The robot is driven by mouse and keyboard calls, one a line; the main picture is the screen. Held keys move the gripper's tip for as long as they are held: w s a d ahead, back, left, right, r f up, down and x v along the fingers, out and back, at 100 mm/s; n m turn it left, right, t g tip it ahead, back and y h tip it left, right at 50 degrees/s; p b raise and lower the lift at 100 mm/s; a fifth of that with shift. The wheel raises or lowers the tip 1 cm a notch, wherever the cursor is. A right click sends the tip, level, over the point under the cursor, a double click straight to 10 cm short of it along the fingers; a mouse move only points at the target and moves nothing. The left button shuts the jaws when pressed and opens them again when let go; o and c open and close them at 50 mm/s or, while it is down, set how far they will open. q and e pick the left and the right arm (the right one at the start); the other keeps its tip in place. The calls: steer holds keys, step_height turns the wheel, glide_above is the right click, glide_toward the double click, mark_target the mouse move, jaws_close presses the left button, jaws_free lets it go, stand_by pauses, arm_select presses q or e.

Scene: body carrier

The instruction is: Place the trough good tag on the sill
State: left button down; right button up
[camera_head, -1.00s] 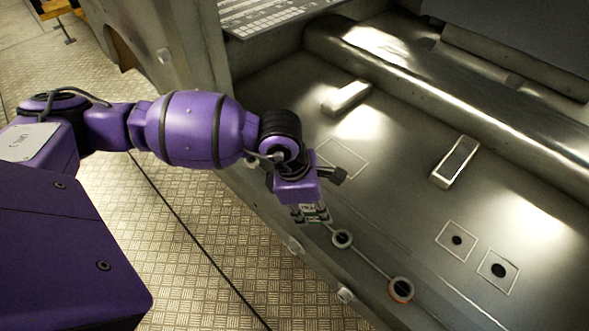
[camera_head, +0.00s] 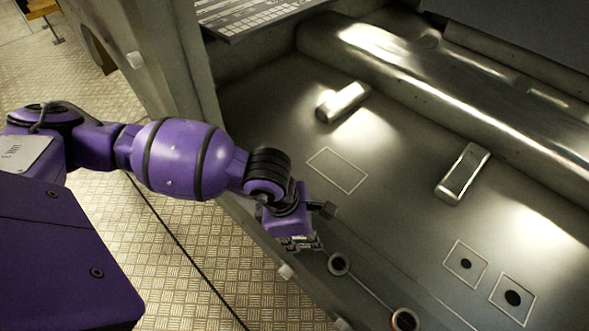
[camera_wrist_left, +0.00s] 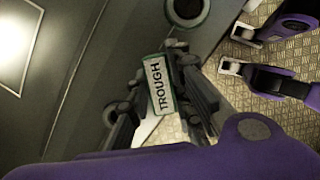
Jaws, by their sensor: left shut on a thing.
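The trough good tag (camera_wrist_left: 158,85) is a small pale plate with a green edge and the word TROUGH. It sits between the fingers of my left gripper (camera_wrist_left: 160,95), which is shut on it. In the head view the left gripper (camera_head: 300,243) hangs at the near edge of the grey metal sill (camera_head: 375,215), mostly hiding the tag. An empty pale rectangular outline (camera_head: 337,170) is marked on the sill, up and to the right of the gripper. My right gripper is not identifiable in the head view.
Two ring-shaped fittings, one near (camera_head: 339,264) and one farther right (camera_head: 404,320), line the sill's front. Two raised blocks (camera_head: 343,101) (camera_head: 462,173) stand on it. Two outlined squares with dark round spots (camera_head: 466,264) (camera_head: 512,298) lie at right.

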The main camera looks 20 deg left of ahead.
arm_select(q)
steer(key=shift+f, duration=0.1)
steer(key=c, duration=1.9)
jaws_free()
steer(key=shift+w+f, duration=0.1)
steer(key=shift+c, duration=0.2)
steer(key=o, duration=0.4)
arm_select(e)
steer(key=shift+s+f, duration=0.25)
steer(key=shift+s, duration=0.15)
arm_select(q)
steer(key=shift+w+r, duration=0.1)
steer(key=shift+r, duration=0.25)
steer(key=p+v, duration=0.1)
steer(key=v, duration=1)
steer(key=shift+a+r, duration=0.2)
steer(key=shift+r, duration=0.1)
arm_select(e)
steer(key=shift+w+d+r, duration=0.1)
steer(key=shift+w+r, duration=0.1)
steer(key=shift+r, duration=0.3)
steer(key=shift+s, duration=0.1)
